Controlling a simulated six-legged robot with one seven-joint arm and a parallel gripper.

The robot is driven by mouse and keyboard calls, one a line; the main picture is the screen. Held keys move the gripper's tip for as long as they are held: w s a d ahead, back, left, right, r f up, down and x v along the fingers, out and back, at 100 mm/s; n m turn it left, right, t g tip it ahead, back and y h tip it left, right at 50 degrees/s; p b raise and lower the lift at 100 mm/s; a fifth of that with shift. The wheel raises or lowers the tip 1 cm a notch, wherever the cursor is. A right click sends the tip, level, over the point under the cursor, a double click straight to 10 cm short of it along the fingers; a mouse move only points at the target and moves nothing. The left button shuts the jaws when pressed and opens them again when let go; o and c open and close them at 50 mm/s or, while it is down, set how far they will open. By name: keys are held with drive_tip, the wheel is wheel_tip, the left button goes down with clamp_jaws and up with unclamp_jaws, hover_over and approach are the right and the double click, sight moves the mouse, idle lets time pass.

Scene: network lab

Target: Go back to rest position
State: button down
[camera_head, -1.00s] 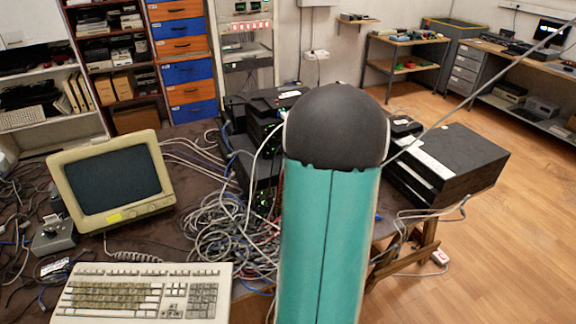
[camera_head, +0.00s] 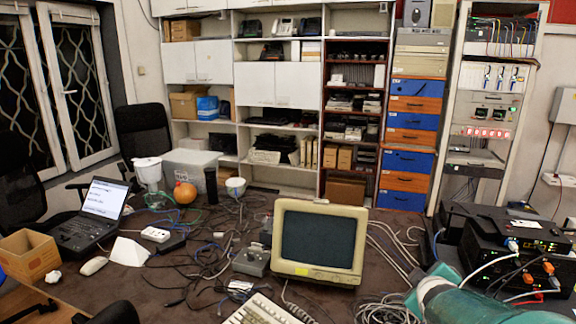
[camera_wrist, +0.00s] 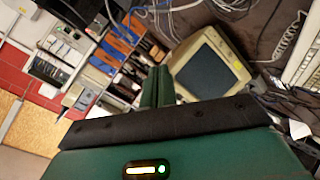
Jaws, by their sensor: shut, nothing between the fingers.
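My gripper (camera_wrist: 157,86) shows in the wrist view with its two green fingers side by side and touching, holding nothing. In that view the scene is tilted, and the beige monitor (camera_wrist: 208,75) lies beyond the fingers to the right. In the head view a teal part of my arm reaches in at the lower right, by the grey cables. The fingers cannot be made out in the head view.
The table holds the beige monitor (camera_head: 318,240), a keyboard (camera_head: 262,310), a laptop (camera_head: 97,205), an orange ball (camera_head: 185,192), a cardboard box (camera_head: 30,256) and tangled cables (camera_head: 200,255). Black network units (camera_head: 515,262) stand right, near my arm. Shelves and drawers (camera_head: 405,160) line the back.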

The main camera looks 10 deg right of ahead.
drive_tip(key=s+a+m+g+y, duration=0.1)
drive_tip(key=s+a, duration=0.3)
drive_tip(key=a, duration=0.4)
drive_tip(key=s+a+r+m+g+y, duration=0.1)
drive_tip(key=s+a+m+g+y, duration=0.1)
drive_tip(key=s+a, duration=0.3)
drive_tip(key=s+a+r+m+g+y, duration=0.1)
drive_tip(key=s+a, duration=0.4)
drive_tip(key=a, duration=0.7)
drive_tip(key=shift+s+a+m+g+y, duration=0.3)
drive_tip(key=shift+m+g+y, duration=0.2)
drive_tip(key=shift+y, duration=0.5)
drive_tip(key=shift+w+r, duration=0.1)
idle(0.5)
